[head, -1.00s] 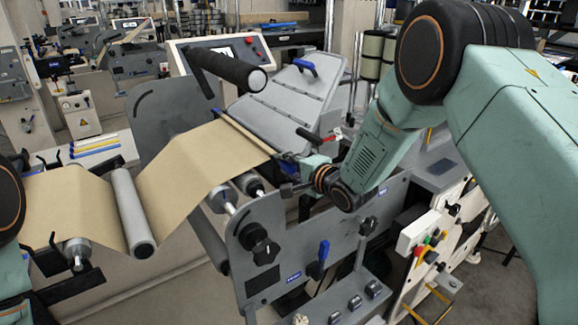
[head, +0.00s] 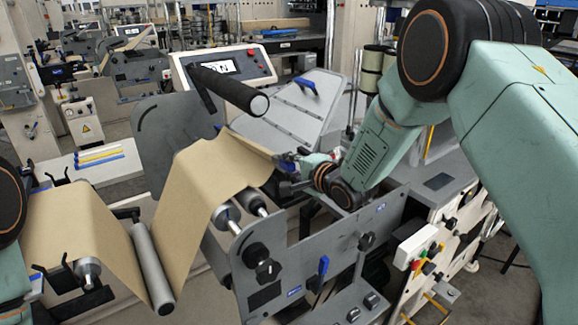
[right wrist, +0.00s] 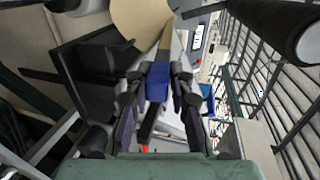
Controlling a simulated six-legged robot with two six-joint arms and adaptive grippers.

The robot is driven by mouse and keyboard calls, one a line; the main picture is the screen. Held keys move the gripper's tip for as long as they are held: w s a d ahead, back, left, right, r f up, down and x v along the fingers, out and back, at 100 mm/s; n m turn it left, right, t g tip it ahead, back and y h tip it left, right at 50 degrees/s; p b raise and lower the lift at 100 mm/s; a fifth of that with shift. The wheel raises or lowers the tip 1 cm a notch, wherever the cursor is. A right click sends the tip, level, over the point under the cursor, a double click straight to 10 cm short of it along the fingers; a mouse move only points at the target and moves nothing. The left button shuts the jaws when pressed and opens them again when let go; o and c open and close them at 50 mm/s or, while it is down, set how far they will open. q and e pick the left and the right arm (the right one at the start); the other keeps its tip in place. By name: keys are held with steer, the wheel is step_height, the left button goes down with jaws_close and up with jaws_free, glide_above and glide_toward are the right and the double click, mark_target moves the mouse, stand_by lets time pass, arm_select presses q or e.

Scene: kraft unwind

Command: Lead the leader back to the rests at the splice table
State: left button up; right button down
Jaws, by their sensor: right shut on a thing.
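The leader is a brown kraft paper web (head: 205,185). It runs from the lower left, dips under a grey roller (head: 153,268) and rises to an edge bar (head: 250,146). My right gripper (head: 285,162) is at the right end of this bar, above the grey machine frame. In the right wrist view, my right gripper (right wrist: 157,95) is shut on a blue end piece (right wrist: 157,80), with brown paper (right wrist: 145,18) beyond it. The grey slanted table (head: 290,112) lies behind the bar; I cannot make out the rests. My left gripper is out of view.
The grey side plate (head: 262,245) with black knobs stands below my right gripper. A control box (head: 415,246) with coloured buttons is at the lower right. A console (head: 222,66) stands behind.

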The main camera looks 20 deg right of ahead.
steer(key=shift+s+f, duration=0.1)
steer(key=shift+f, duration=0.15)
steer(key=shift+b, duration=0.6)
steer(key=shift+d+r+t+b, duration=0.1)
steer(key=shift+r+t+b, duration=0.05)
steer(key=shift+t+b, duration=0.6)
steer(key=shift+r, duration=0.1)
step_height(320, 180, up, 9)
steer(key=a+p, duration=0.2)
steer(key=p, duration=0.5)
steer(key=shift+s+a+f, duration=0.2)
steer(key=shift+s+a, duration=0.15)
steer(key=shift+s, duration=0.05)
steer(key=shift+f, duration=0.1)
